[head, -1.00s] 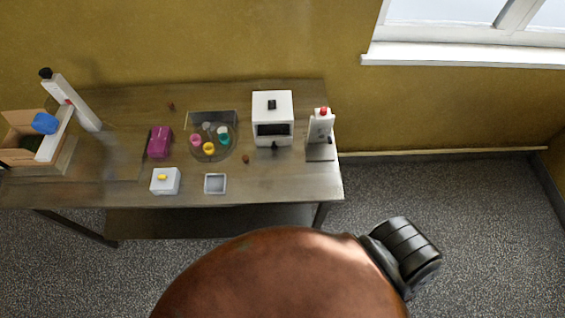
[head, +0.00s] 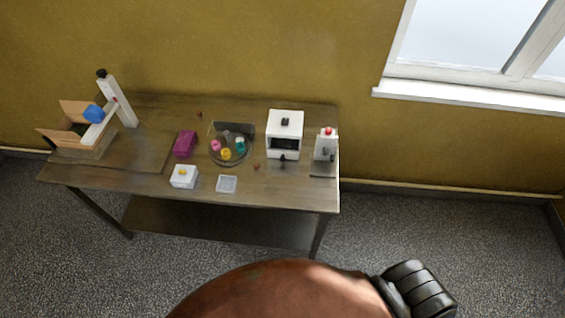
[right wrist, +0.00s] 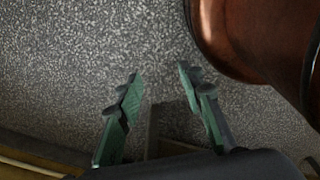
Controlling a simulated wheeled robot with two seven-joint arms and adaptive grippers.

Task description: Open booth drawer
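The booth (head: 285,118) is a white box with a dark front opening, standing at the right part of the table. A small dark knob (head: 282,158) sits low on its front. I cannot make out the drawer's edges at this size, and I see no clear gap there. My right gripper (right wrist: 159,76) shows in the right wrist view with its two green fingers apart and nothing between them. It points at bare speckled floor, away from the booth. My left gripper is in neither view.
The wooden table (head: 260,193) stands against the yellow wall. A white stand with a red top (head: 326,146) is close right of the booth. A round tray (head: 231,162) with coloured cups, a magenta box (head: 184,143) and a white box (head: 184,177) lie left. Floor in front is clear.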

